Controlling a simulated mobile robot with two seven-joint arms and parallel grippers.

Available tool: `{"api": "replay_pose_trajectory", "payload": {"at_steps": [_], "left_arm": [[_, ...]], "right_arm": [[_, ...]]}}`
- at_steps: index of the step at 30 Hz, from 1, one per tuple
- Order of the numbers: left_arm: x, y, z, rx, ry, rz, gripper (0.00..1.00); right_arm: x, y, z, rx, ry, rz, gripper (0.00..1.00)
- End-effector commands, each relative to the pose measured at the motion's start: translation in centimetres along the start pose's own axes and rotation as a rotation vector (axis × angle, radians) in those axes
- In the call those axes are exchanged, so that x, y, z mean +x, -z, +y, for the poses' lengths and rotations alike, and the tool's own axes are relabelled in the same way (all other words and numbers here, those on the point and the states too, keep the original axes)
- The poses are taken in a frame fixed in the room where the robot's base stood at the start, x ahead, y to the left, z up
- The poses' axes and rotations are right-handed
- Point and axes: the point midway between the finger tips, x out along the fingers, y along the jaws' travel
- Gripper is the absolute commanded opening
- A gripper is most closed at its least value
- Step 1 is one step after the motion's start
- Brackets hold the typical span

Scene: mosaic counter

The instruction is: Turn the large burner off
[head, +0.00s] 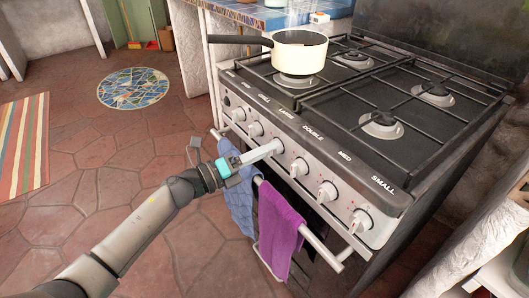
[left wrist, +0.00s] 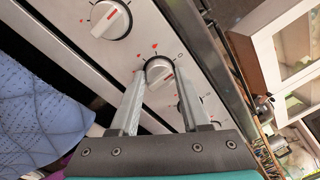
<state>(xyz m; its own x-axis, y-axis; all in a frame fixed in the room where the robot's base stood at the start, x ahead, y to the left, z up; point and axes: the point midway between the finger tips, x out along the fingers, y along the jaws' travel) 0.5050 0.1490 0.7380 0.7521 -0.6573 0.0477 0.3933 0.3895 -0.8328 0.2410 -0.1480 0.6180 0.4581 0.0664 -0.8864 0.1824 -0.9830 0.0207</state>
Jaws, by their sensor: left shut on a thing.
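The stove (head: 345,120) has a row of white knobs along its front panel, with labels above them. My left gripper (head: 277,147) reaches the panel at the knob below the LARGE label and hides that knob in the head view. In the left wrist view its two fingers stand on either side of a white knob (left wrist: 160,72) with a red mark, and are shut on it. A cream saucepan (head: 298,54) with a dark handle stands on the large burner (head: 295,80) at the front left. My right gripper is not in view.
A blue towel (head: 236,190) and a purple towel (head: 279,225) hang on the oven rail (head: 318,246) just below the knobs. The DOUBLE knob (head: 299,167) is close to the right of my gripper. The tiled floor on the left is open.

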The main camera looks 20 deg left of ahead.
Motion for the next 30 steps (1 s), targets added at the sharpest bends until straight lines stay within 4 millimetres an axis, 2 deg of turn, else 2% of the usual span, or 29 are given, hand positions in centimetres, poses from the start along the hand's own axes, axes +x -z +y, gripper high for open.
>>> {"api": "replay_pose_trajectory", "payload": {"at_steps": [15,16,23,30], "left_arm": [[-0.06,0.11,0.14,0.024,-0.004,0.004,0.0],[-0.06,0.11,0.15,0.024,-0.004,0.004,0.47],[-0.04,0.05,0.09,0.023,-0.003,0.003,0.73],[-0.03,0.0,0.03,0.022,-0.001,0.002,0.75]], "right_arm": [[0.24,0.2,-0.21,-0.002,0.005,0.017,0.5],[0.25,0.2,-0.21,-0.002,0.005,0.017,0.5],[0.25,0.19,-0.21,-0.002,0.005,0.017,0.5],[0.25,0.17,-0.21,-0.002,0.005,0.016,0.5]]}}
